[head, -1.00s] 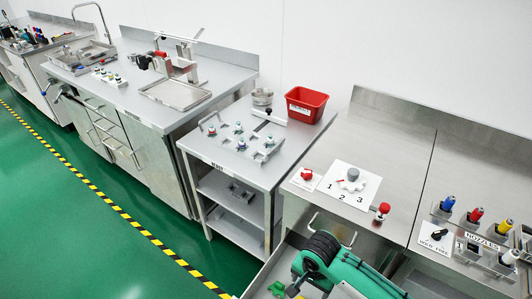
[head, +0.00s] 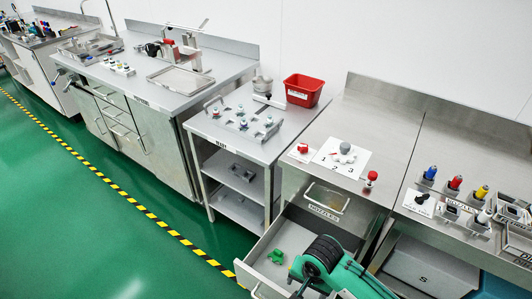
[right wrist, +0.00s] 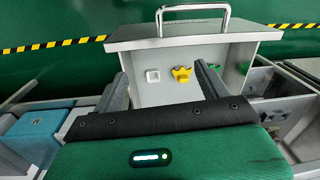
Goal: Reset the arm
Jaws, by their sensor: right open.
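My right arm (head: 345,280) comes in at the bottom of the head view, over an open drawer (head: 262,250) under the steel counter. Its fingertips are hidden there. In the right wrist view, my right gripper (right wrist: 163,84) is open, with nothing seen between its fingers. Beyond the fingers lies the drawer (right wrist: 150,95), with its handle (right wrist: 178,14) at the far side. A yellow piece (right wrist: 181,74) and a white square piece (right wrist: 153,76) lie in it. A green piece (head: 277,257) lies in the drawer in the head view. My left gripper is out of view.
The counter carries a white numbered dial plate (head: 342,157), two red knobs and several coloured nozzles (head: 455,185). The green floor (head: 110,230) at left is free.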

